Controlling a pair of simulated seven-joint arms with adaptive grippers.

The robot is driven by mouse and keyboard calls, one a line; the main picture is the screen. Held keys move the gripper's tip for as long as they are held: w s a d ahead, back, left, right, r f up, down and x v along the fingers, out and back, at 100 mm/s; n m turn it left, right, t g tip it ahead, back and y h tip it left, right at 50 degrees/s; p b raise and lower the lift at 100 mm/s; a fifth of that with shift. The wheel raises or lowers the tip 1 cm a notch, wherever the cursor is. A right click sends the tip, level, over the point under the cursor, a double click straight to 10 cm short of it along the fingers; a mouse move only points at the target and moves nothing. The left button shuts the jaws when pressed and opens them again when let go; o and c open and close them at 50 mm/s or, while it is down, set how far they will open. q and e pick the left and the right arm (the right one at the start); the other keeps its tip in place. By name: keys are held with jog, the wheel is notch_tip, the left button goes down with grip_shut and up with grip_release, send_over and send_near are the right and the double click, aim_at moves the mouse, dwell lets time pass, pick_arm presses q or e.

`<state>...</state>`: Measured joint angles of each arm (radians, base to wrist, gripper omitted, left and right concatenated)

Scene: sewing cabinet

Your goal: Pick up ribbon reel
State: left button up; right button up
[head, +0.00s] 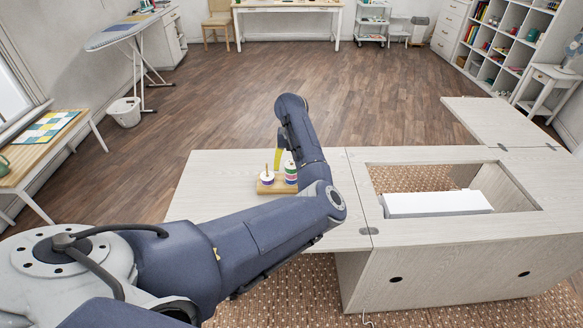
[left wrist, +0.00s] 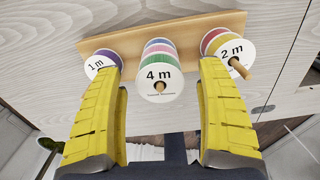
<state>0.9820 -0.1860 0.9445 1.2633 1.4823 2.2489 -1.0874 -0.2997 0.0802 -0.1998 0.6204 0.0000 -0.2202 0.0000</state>
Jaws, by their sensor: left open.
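Ribbon reels stand in stacks on pegs on a wooden base (head: 264,188), which lies on the cabinet's left leaf. In the left wrist view the base (left wrist: 200,25) carries three stacks, labelled 1 m (left wrist: 97,65), 4 m (left wrist: 158,76) and 2 m (left wrist: 232,53). The middle stack has green, pink and blue bands. My left gripper (left wrist: 158,68) is open and empty, its yellow fingers either side of the middle stack in the picture, with gaps. I cannot tell how far down they reach. In the head view the gripper (head: 281,158) is partly hidden by my arm. My right gripper is not in view.
The pale wood leaf (head: 222,172) is otherwise clear. To its right, the cabinet top has a rectangular opening with a white block (head: 437,203) inside. A raised side leaf (head: 497,122) extends at the far right. An ironing board (head: 122,32) stands away at the back left.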

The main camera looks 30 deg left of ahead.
aim_at(292, 162)
pick_arm(q)
jog(key=shift+f, duration=0.2)
jog(key=c, duration=1.2)
jog(key=shift+r, duration=0.15)
notch_tip(292, 162, up, 20)
jog(key=shift+f, duration=0.15)
dwell(0.4)
